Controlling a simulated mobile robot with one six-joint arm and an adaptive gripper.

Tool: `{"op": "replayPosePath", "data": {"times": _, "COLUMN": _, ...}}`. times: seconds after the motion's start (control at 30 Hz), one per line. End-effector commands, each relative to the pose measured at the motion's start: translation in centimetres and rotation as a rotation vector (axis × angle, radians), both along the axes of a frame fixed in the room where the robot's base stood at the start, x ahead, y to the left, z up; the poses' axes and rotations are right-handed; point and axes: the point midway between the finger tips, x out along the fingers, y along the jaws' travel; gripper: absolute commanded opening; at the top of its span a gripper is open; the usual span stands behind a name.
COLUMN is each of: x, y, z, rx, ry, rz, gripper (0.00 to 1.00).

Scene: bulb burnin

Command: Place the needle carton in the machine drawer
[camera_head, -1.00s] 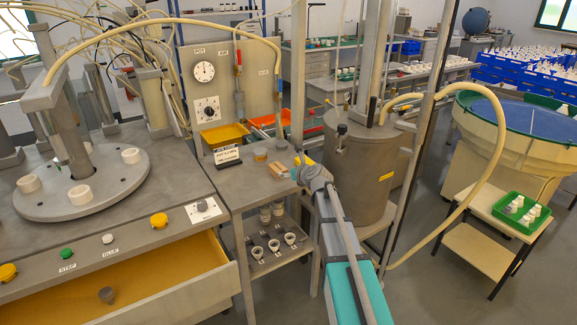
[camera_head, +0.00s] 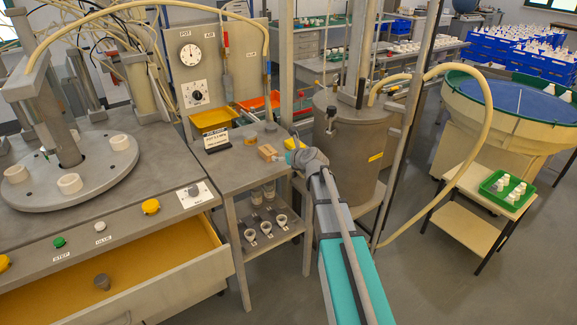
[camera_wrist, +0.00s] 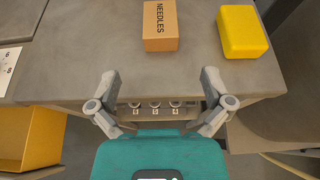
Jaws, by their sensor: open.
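The needle carton (camera_wrist: 161,25), a small orange-tan box marked NEEDLES, lies on the grey side table; it also shows in the head view (camera_head: 267,152). My gripper (camera_wrist: 160,75) is open and empty. Its fingers are apart near the table's front edge, with the carton beyond them and touching neither. The machine drawer (camera_head: 190,287) is pulled open below the machine top at the left, with a yellow inside and a small grey cup in it. Part of the drawer also shows at the lower left of the wrist view (camera_wrist: 35,130).
A yellow block (camera_wrist: 241,32) lies just right of the carton. Several white cups (camera_head: 265,228) sit on the shelf below. A large grey tank (camera_head: 343,150) stands close on the right.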

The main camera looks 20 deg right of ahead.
Motion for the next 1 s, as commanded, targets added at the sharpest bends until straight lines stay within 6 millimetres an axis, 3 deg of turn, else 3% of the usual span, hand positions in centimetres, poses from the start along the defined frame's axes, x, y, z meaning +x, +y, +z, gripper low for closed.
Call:
{"op": "replayPosePath", "data": {"times": 0.17, "x": -0.7, "y": 0.7, "z": -0.4, "rx": -0.065, "ry": 0.003, "rz": 0.044, "gripper": 1.00}}
{"op": "replayPosePath", "data": {"times": 0.37, "x": -3.2, "y": 2.7, "z": -1.8, "rx": -0.282, "ry": 0.013, "rz": 0.202, "gripper": 1.00}}
{"op": "replayPosePath", "data": {"times": 0.7, "x": -10.1, "y": 6.5, "z": -5.7, "rx": -0.821, "ry": 0.014, "rz": 0.677, "gripper": 1.00}}
{"op": "replayPosePath", "data": {"times": 1.0, "x": -17.1, "y": 8.2, "z": -8.6, "rx": -1.220, "ry": -0.020, "rz": 1.172, "gripper": 1.00}}
